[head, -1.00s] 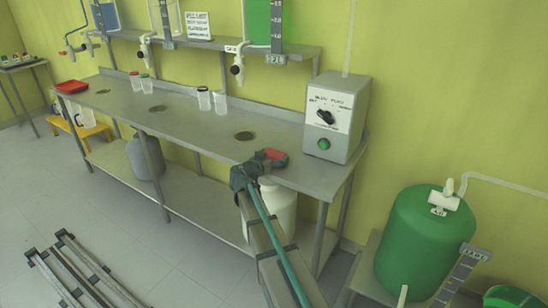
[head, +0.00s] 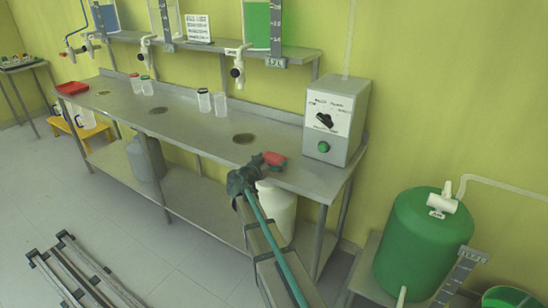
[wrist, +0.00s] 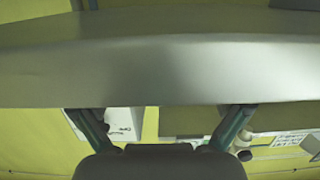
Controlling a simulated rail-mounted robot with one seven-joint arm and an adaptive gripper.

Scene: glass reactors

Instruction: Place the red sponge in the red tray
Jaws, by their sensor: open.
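The red sponge (head: 275,160) lies at the front edge of the steel bench, near its right end, in the head view. My gripper (head: 259,163) is at the bench's front edge, just left of the sponge. My gripper's fingers stand apart in the wrist view (wrist: 162,118), with nothing seen between them, so it is open. A grey metal band covers their tips there, and the sponge does not show in that view. Whether a finger touches the sponge cannot be told. The red tray (head: 72,88) sits at the bench's far left end.
A grey control box (head: 335,120) stands right of the sponge. Jars with lids (head: 212,102) stand toward the bench's back, below a shelf (head: 210,47) with hanging valves. Round holes (head: 243,139) mark the bench top. A green tank (head: 420,240) stands at right.

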